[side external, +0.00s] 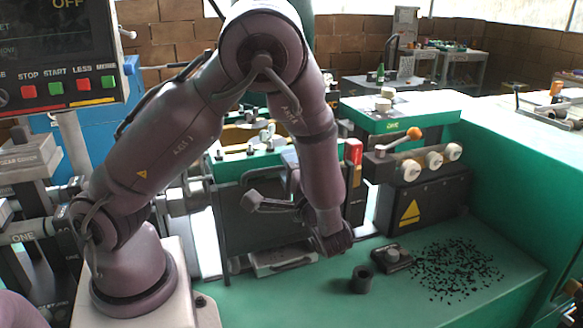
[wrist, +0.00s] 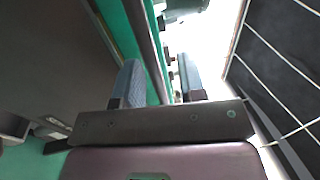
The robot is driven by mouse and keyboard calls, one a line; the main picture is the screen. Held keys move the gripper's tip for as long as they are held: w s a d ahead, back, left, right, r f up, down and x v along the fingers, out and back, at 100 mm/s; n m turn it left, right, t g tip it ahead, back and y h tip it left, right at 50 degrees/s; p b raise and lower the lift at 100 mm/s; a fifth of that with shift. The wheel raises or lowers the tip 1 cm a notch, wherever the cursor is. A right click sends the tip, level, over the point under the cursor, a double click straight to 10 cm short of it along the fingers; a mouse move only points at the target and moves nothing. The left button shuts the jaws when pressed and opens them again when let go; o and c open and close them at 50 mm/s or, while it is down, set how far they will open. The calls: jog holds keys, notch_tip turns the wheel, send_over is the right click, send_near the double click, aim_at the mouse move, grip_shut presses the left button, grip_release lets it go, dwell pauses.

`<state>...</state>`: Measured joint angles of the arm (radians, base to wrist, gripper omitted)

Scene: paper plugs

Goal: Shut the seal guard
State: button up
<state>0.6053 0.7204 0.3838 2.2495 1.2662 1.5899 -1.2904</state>
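A dark upright panel (side external: 250,232) stands at the front of the green machine behind my arm; it looks like the seal guard, but no label confirms this. My arm covers its right part, and I cannot tell how far it is open. In the wrist view, my gripper (wrist: 158,75) has two blue-grey fingers apart with a clear gap. A dark bar along a green edge (wrist: 135,20) shows in the gap, and I cannot tell if a finger touches it. A large dark grey surface (wrist: 50,70) fills the left. In the side view my gripper is mostly hidden.
A dark cup (side external: 361,280) and a small dark block with a knob (side external: 392,257) stand on the green bench (side external: 330,305). Black bits (side external: 455,268) lie scattered at right. An orange-tipped lever (side external: 412,134) is above. A black white-lined surface (wrist: 285,55) borders my gripper's right.

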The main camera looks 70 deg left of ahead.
jog(key=d+f, duration=0.2)
jog(key=d, duration=1)
jog(key=shift+d+f, duration=0.25)
jog(key=shift+d, duration=0.1)
jog(key=s+f+m+g+h, duration=0.2)
jog(key=s+m+g+h, duration=0.2)
jog(key=s+h, duration=0.55)
jog(key=a+r+n+t+h, duration=0.3)
jog(key=r+t+h, duration=0.6)
jog(key=r, duration=0.5)
jog(key=shift+a+r+n+t+h, duration=0.2)
jog(key=shift+n+t+h, duration=0.1)
jog(key=shift+n+h, duration=0.45)
dwell(1.3)
